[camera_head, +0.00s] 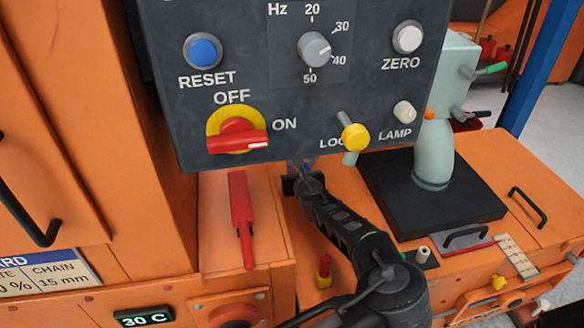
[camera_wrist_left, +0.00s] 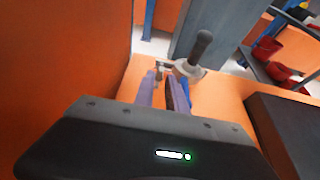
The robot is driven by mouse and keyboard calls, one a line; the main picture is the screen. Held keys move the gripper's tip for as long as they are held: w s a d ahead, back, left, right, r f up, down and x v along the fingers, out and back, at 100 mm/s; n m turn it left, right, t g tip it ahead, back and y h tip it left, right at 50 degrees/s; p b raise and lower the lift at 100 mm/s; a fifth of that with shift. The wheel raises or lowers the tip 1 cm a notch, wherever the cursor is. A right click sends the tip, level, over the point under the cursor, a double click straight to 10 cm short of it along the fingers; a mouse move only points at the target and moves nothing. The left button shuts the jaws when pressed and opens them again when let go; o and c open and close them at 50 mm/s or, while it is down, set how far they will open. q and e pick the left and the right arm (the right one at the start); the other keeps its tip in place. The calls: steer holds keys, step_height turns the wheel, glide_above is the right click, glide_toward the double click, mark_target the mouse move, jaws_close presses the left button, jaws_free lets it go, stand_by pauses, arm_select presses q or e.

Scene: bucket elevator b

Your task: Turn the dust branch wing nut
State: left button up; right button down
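My left gripper (camera_head: 302,172) reaches in below the dark control panel, whose lower edge partly hides its front end. In the left wrist view its two fingers (camera_wrist_left: 162,84) stand apart with a gap between them. A small metal piece (camera_wrist_left: 159,72), possibly the wing nut, shows at the fingertips; I cannot tell whether they touch it. Just right of it is a pale round fitting (camera_wrist_left: 188,69) with a dark upright handle (camera_wrist_left: 201,44). The wing nut cannot be made out in the head view. My right gripper is not in view.
The control panel (camera_head: 290,105) hangs over the work area with knobs and a yellow-tipped lever (camera_head: 354,136). A red lever (camera_head: 241,215) is left of my gripper. A black plate (camera_head: 455,203) bearing a pale green post (camera_head: 434,150) is to the right. An orange wall (camera_wrist_left: 65,50) stands close left.

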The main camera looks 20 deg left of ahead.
mark_target(293, 168)
arm_select(q)
steer(key=shift+x, duration=2.35)
steer(key=shift+c, duration=0.3)
jaws_close()
